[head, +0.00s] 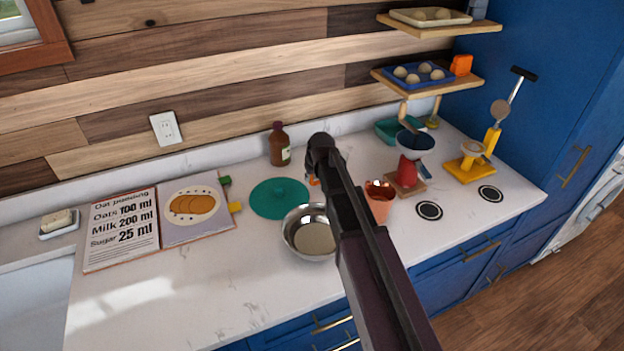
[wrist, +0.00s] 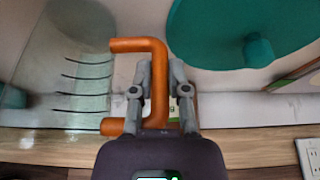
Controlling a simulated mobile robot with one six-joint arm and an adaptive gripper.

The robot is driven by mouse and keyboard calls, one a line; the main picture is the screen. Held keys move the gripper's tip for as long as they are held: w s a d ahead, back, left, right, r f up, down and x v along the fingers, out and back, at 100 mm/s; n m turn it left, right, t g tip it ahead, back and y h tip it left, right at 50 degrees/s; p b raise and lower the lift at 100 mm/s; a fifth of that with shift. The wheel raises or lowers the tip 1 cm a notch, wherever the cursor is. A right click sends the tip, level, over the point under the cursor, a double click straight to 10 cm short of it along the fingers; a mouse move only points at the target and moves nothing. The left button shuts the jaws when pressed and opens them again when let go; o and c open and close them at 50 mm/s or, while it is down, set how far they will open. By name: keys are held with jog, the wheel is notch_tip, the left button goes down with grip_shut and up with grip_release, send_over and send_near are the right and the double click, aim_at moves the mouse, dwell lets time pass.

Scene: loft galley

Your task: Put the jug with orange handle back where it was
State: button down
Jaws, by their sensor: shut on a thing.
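The jug with orange handle (wrist: 80,75) is clear, with dark measuring lines, and fills the left of the wrist view. My gripper (wrist: 158,80) is shut on its orange handle (wrist: 140,46), one finger on each side of the upright bar. In the head view my arm hides most of the jug and gripper. Only a small bit of orange handle (head: 313,181) shows left of the arm. I cannot tell whether the jug touches the counter.
A teal lid (head: 280,198) and a metal bowl (head: 311,233) lie left of my arm. A brown bottle (head: 280,146) stands behind. The counter's front left (head: 190,285) is clear.

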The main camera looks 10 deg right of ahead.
jog(key=shift+f, duration=0.15)
jog(key=c, duration=0.6)
grip_release()
jog(key=shift+r, duration=0.2)
jog(key=p+v, duration=1.1)
jog(key=v, duration=0.1)
dwell(0.7)
jog(key=s+d+m+g, duration=0.1)
jog(key=s+d, duration=0.1)
jog(key=s, duration=0.5)
jog(key=s+d+f+m+g, duration=0.1)
jog(key=s+d+g, duration=0.1)
jog(key=s, duration=0.5)
jog(key=s+d+m+g+h, duration=0.1)
jog(key=s+d, duration=0.2)
jog(key=s, duration=0.4)
jog(key=shift+s+d+f+m, duration=0.1)
jog(key=shift+d+f+m, duration=0.05)
jog(key=shift+f+m, duration=0.15)
